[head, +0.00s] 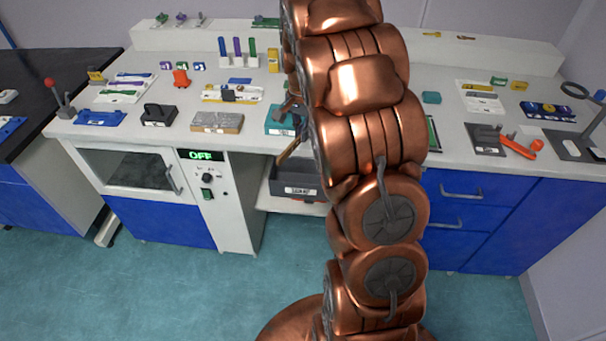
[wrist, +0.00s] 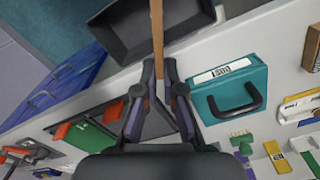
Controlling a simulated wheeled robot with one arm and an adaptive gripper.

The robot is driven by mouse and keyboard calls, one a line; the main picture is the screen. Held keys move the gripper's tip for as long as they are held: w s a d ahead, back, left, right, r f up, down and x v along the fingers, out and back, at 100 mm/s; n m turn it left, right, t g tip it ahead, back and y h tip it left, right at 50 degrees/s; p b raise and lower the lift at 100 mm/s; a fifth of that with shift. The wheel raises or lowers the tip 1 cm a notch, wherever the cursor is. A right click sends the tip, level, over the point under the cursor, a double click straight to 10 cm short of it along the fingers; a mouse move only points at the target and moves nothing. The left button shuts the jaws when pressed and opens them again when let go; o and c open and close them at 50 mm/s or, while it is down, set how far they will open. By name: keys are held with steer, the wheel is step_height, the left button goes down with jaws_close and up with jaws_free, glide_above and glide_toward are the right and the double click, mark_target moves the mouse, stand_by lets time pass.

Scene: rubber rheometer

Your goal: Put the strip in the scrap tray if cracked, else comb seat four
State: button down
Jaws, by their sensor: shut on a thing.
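My gripper (wrist: 160,75) is shut on a thin tan-brown strip (wrist: 157,32) and holds it by one end. In the wrist view the strip points away from the fingers and crosses in front of a dark open tray (wrist: 117,47). In the head view the strip (head: 288,152) slants above the same dark tray (head: 297,191), which has a white label too small to read and stands below the counter edge. I cannot tell whether the strip is cracked. A white rack with upright purple, blue and green strips (head: 238,48) stands at the back; I cannot tell whether it is the comb.
A teal box with a handle (wrist: 232,95) sits on the counter close beside my gripper. A grey block (head: 217,122), a black handled block (head: 159,114) and an oven-like cabinet reading OFF (head: 201,156) are to the left. My arm hides the counter's middle.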

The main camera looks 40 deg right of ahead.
steer(key=shift+s+d+f+m+b, duration=0.1)
steer(key=shift+s+d+f+m, duration=0.15)
steer(key=shift+d+f+m, duration=0.35)
steer(key=shift+s+d+f+m+b, duration=0.2)
steer(key=shift+s+d+f, duration=0.15)
steer(key=shift+f, duration=0.6)
steer(key=shift+s+d+f+m+b, duration=0.1)
steer(key=shift+s+d+f+m, duration=0.1)
steer(key=shift+d+f+m, duration=0.35)
steer(key=shift+f, duration=0.2)
steer(key=c, duration=1.2)
jaws_free()
steer(key=shift+r, duration=0.15)
step_height(320, 180, up, 12)
steer(key=shift+f, duration=0.15)
